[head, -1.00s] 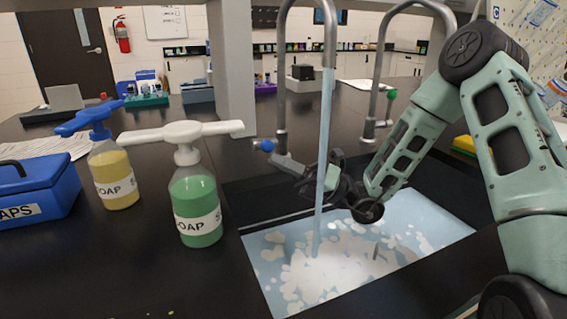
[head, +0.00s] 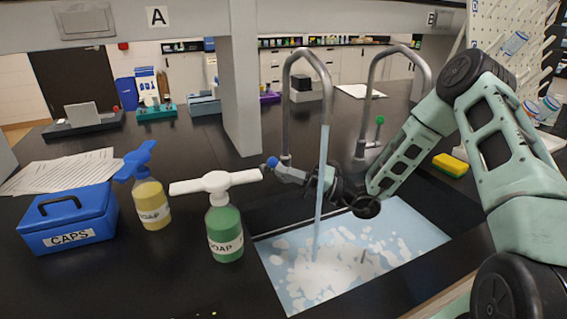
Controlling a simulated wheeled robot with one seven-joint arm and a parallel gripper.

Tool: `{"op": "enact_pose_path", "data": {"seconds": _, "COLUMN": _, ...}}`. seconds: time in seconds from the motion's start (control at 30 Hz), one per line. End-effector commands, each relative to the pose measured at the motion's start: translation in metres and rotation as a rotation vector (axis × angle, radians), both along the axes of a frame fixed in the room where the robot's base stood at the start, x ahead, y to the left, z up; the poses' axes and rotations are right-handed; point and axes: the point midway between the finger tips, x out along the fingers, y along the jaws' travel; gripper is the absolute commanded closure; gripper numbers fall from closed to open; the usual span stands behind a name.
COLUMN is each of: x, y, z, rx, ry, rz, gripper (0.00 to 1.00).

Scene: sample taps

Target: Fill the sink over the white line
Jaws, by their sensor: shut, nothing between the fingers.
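The sink (head: 276,221) is set in the dark counter. It holds blue water (head: 395,225) with patches of white foam on it. A stream (head: 321,180) runs from the left tap (head: 288,90) into it. This tap has a blue-tipped handle (head: 271,162) at its base. My gripper (head: 284,172) is shut and empty, at or beside that handle; I cannot tell whether it touches. The right tap (head: 374,85) has a green knob (head: 379,120) and shows no stream. I cannot make out a white line in the sink.
A green soap bottle (head: 225,235) and a yellow soap bottle (head: 152,205) stand left of the sink. A blue CAPS box (head: 70,222) is farther left. A grey post (head: 239,90) rises behind. A yellow sponge (head: 450,165) lies to the right.

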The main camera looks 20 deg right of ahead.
Motion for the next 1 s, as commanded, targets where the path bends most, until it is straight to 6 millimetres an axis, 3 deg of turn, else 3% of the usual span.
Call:
{"op": "enact_pose_path", "data": {"seconds": 0.03, "x": 0.002, "y": -0.002, "z": 0.014, "rx": 0.001, "ry": 0.029, "rz": -0.002, "gripper": 1.00}}
{"op": "enact_pose_path", "data": {"seconds": 0.5, "x": 0.021, "y": -0.006, "z": 0.044, "rx": 0.001, "ry": 0.361, "rz": -0.002, "gripper": 1.00}}
{"op": "enact_pose_path", "data": {"seconds": 1.0, "x": 0.054, "y": -0.006, "z": 0.061, "rx": -0.002, "ry": 0.743, "rz": -0.001, "gripper": 1.00}}
